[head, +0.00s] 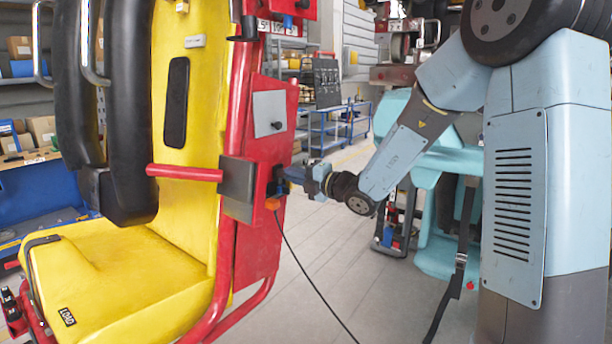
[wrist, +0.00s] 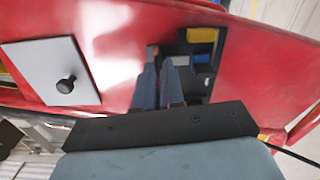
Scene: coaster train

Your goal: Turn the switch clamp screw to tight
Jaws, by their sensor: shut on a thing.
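My gripper (head: 285,178) reaches in from the right to the red side of the yellow coaster seat. In the wrist view its two fingers (wrist: 160,68) are close together, with their tips at a black switch assembly (wrist: 196,68) on the red panel (wrist: 115,45). The gripper is shut on the switch clamp screw, which is mostly hidden by the fingertips. Its turn position cannot be read. The switch assembly has yellow and blue parts. In the head view it is dark and small, with an orange part (head: 272,203) below the fingers.
A grey plate with a black knob (wrist: 66,85) is on the red panel beside the fingers. A black cable (head: 311,270) hangs from the switch area to the floor. The yellow seat (head: 120,265) stands left; a teal seat (head: 440,245) is behind my arm. Open floor lies between.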

